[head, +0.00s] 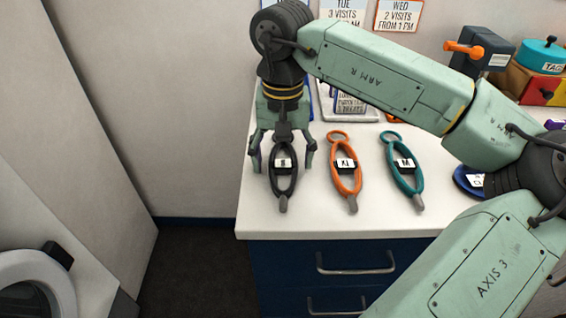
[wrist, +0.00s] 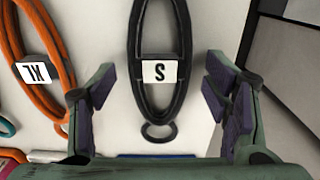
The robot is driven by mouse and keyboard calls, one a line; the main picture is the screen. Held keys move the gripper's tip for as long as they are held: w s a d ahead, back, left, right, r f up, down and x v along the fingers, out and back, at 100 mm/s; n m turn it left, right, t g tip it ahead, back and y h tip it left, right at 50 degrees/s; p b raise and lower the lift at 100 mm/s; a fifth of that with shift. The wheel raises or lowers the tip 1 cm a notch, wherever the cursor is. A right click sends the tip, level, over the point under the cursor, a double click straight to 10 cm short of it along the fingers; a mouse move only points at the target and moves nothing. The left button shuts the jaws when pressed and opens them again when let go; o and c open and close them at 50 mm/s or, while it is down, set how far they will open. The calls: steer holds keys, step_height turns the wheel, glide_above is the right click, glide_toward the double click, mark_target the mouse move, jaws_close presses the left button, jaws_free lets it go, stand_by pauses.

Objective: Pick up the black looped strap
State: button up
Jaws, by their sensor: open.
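The black looped strap (head: 293,176) lies flat on the white counter, the leftmost of three similar straps. It has a long oval loop, a small ring at its far end and a white label at its middle. In the wrist view the black strap (wrist: 136,48) shows a label marked "S". My gripper (head: 281,163) is above the strap, its fingers apart on either side of it. In the wrist view my gripper (wrist: 161,92) is open and empty, with the strap's lower part and ring between the fingers. The strap's far end is partly hidden by my gripper in the head view.
An orange strap (head: 334,172) and a teal strap (head: 391,165) lie to the right on the counter (head: 330,222). The counter's left and front edges are close. Signs, a dark box (head: 484,50) and a teal tin (head: 541,54) are at the back.

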steer(key=shift+c, duration=0.6)
steer(key=c, duration=1.2)
